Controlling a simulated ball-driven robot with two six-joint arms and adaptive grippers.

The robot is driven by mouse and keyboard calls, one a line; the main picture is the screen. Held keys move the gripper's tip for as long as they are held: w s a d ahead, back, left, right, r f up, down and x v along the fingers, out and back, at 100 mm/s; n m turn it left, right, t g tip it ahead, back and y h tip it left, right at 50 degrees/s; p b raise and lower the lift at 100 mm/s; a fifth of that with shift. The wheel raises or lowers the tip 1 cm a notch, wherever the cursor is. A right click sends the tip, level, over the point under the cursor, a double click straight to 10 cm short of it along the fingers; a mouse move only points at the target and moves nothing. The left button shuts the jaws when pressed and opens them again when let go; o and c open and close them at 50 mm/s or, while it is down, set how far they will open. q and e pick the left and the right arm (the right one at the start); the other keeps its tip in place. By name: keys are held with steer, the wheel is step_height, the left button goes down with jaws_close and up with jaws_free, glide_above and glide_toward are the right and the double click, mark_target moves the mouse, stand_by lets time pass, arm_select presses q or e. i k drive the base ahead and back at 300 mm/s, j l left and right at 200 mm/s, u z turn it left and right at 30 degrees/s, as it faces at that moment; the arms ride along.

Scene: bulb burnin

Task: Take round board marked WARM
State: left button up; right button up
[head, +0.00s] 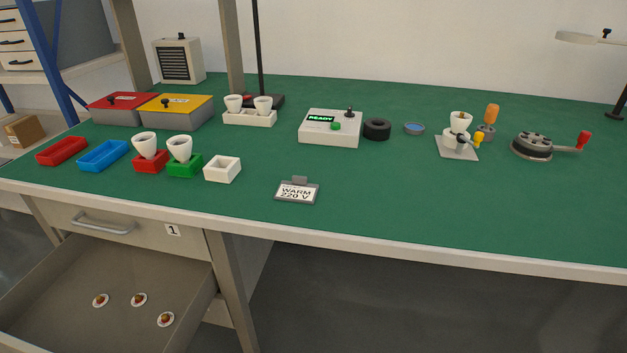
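One board (101,300) is at the left, one (139,299) in the middle, and one (166,319) nearer the front right. Each has a small yellowish and reddish centre; any marking on them is too small to read. A grey clip card (298,191) on the green table reads "WARM 220 V". Neither of my grippers is in view.
The green table (420,220) is clear at front right. White cups (145,145) stand in red and green trays beside empty red (62,150), blue (103,155) and white (222,169) trays. A box (329,128) shows "READY". The drawer handle (104,226) belongs to a front marked 1.

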mark_target(166, 319)
steer(key=j+u, duration=0.2)
steer(key=u, duration=0.15)
steer(key=i+j+u, duration=0.15)
steer(key=u, duration=0.15)
steer(key=i+j+u, duration=0.1)
steer(key=u, duration=0.25)
